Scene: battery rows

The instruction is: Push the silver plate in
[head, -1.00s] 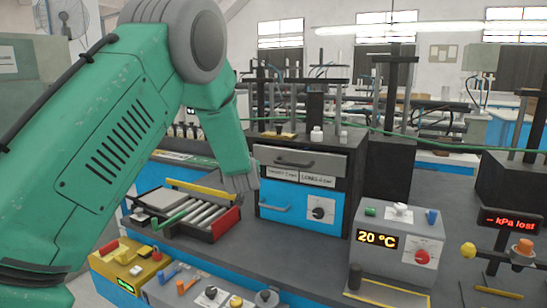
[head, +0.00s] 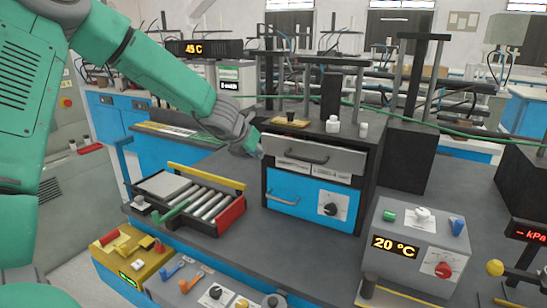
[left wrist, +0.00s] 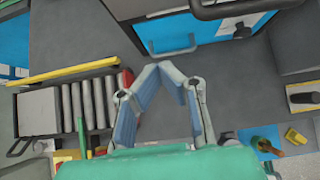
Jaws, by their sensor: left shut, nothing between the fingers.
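A silver-grey front plate with a dark bar handle (head: 318,157) is on the upper part of the black cabinet, above a blue front (head: 285,196). The plate appears to stick out a little over the blue front. Its lower edge and handle (left wrist: 235,10) show at the top of the left wrist view. My left gripper (head: 258,152) is by the plate's left end in the head view; I cannot tell whether it touches. In the left wrist view its fingertips (left wrist: 160,70) meet, with nothing between them. My right gripper is not in view.
A roller tray (head: 230,215) with a flat grey panel and yellow rail lies left of the cabinet. A grey box reading 20 °C (head: 400,245) stands at front right. Bottles (head: 332,124) stand on the cabinet.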

